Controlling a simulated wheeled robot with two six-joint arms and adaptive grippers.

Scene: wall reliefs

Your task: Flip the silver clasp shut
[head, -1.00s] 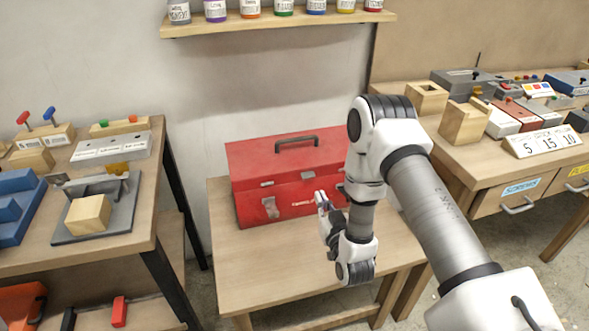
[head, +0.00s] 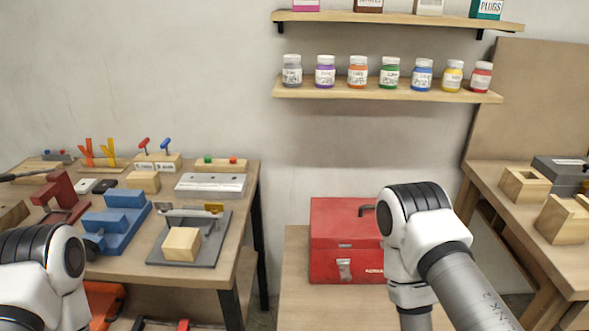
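The red toolbox (head: 328,237) stands against the wall on the low wooden table, with its lid down. A silver clasp (head: 344,269) shows on the left of its front face; it is too small to tell whether it is shut. My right arm covers the right part of the toolbox. My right gripper is below the picture's lower edge. My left arm shows at the lower left, and its gripper is out of view too.
The left workbench (head: 150,272) holds a blue block fixture (head: 115,222), a grey plate with a wooden block (head: 182,244) and several small levers. A shelf (head: 390,92) with several paint jars hangs above the toolbox. Another bench (head: 515,215) with wooden blocks stands at the right.

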